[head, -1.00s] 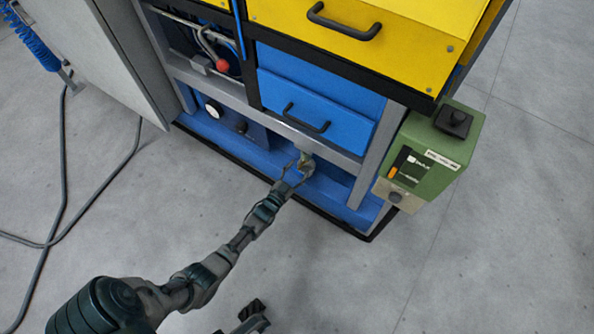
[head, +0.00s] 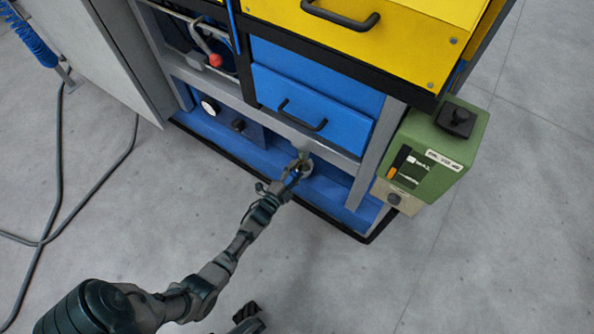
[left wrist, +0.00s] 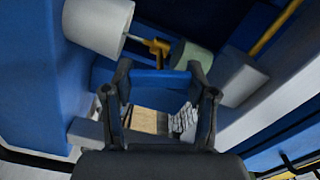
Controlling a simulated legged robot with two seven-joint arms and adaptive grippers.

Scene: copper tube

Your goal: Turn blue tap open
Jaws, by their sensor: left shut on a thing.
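The blue tap's lever (left wrist: 155,76) shows in the left wrist view as a blue bar below a brass-coloured valve body (left wrist: 158,48). My left gripper (left wrist: 160,78) has one finger at each end of the lever and is shut on it. In the head view, my left gripper (head: 297,171) is low at the front of the cabinet, under the lower blue drawer. There the fingers hide most of the tap.
A blue drawer (head: 310,108) with a black handle is above the gripper. A yellow drawer (head: 400,22) is higher up. A green box (head: 436,150) hangs on the cabinet's right side. A red-knobbed lever (head: 215,60) is at the upper left. A cable (head: 62,190) lies on the floor.

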